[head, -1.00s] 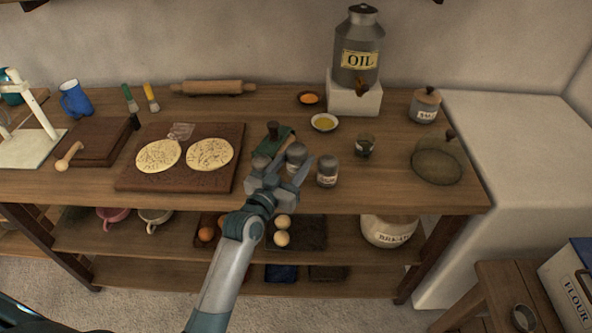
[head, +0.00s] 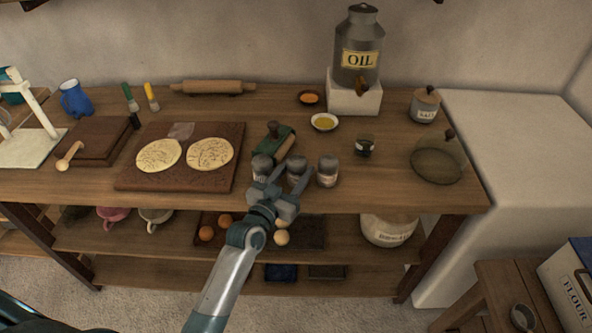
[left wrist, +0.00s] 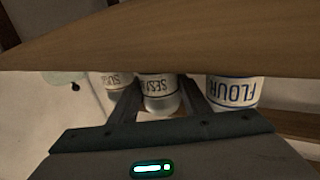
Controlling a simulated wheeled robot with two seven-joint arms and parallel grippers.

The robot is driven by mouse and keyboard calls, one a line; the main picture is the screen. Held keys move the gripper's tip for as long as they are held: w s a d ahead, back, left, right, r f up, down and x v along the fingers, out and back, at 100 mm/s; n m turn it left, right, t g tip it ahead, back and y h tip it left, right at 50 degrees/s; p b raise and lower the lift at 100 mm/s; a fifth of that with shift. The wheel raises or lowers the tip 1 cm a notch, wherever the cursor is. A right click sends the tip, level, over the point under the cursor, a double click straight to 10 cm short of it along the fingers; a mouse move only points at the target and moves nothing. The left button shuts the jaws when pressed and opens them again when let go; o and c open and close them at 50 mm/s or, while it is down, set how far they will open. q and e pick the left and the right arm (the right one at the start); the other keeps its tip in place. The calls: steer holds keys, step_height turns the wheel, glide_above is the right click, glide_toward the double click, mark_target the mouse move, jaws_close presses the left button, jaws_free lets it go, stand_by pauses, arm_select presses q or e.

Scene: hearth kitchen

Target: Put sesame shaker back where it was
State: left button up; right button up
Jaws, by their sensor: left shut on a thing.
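The sesame shaker (head: 297,169) is a small grey-topped jar in the middle of a row of three near the table's front edge. Its label, partly readable and upside down, shows in the left wrist view (left wrist: 158,88). My left gripper (head: 283,181) is shut on it, one finger on each side. The shaker is upright and looks level with its neighbours; its base is hidden, so contact with the table cannot be told. The flour shaker (left wrist: 236,92) is on its left in the head view (head: 262,167). Another shaker (head: 328,170) is on its right.
Behind the row lies a green object (head: 274,140) with a dark knob. A board (head: 128,180) with two flatbreads is to the left. A small dark jar (head: 365,146) and a glass dome (head: 437,163) stand to the right. Wooden table (head: 375,195) is bare in front of them.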

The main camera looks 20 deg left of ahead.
arm_select(q)
steer(key=o, duration=0.8)
steer(key=shift+o, duration=0.2)
arm_select(e)
steer(key=shift+w, duration=0.25)
arm_select(q)
steer(key=shift+r, duration=0.2)
arm_select(e)
steer(key=shift+s+r, duration=0.1)
steer(key=shift+r, duration=0.05)
arm_select(q)
steer(key=shift+s+f, duration=0.15)
steer(key=shift+s, duration=0.2)
steer(key=s+a+b, duration=0.2)
steer(key=s, duration=0.9)
arm_select(e)
steer(key=w+a+t, duration=0.1)
steer(key=w+a, duration=0.2)
steer(key=w, duration=0.3)
steer(key=shift+w+r+t+y, duration=0.15)
steer(key=shift+r+t+y, duration=0.2)
steer(key=shift+t+y, duration=0.05)
arm_select(q)
steer(key=shift+a, duration=0.1)
arm_select(e)
steer(key=shift+w, duration=0.35)
